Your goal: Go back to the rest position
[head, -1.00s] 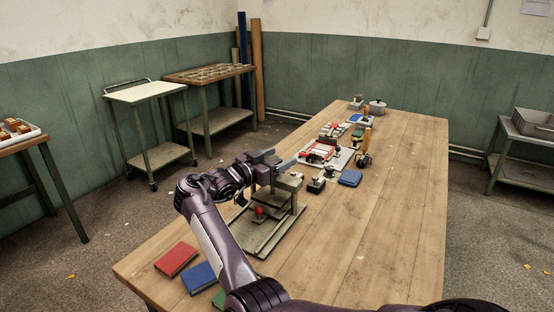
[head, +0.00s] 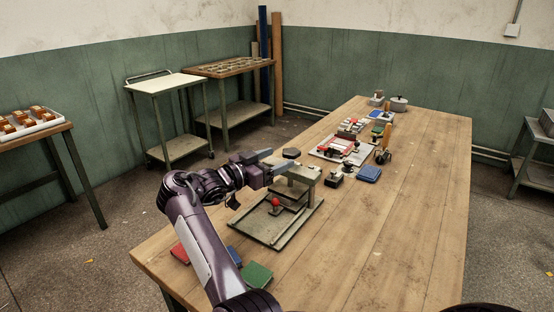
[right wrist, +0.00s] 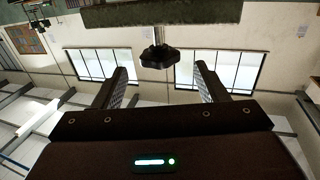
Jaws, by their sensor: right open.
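My right gripper (head: 283,158) is open and empty, just above and to the left of the grey metal feeder (head: 262,240) on the wooden table. The feeder has a red ball knob (head: 276,202) low in its frame. A dark many-sided knob (head: 291,153) shows by the fingertips; a similar dark knob on a grey shaft shows in the right wrist view (right wrist: 160,55), between and beyond the two spread fingers (right wrist: 163,90). I cannot tell whether it touches a finger. My right arm hides part of the table's left edge. My left gripper is not in view.
Red, blue and green flat blocks (head: 257,275) lie by my right forearm, partly hidden. Farther back are a blue block (head: 369,174), a red-and-grey fixture (head: 345,147) and pots (head: 398,104). The table's right side (head: 410,220) is clear. A white-topped cart (head: 167,84) stands left.

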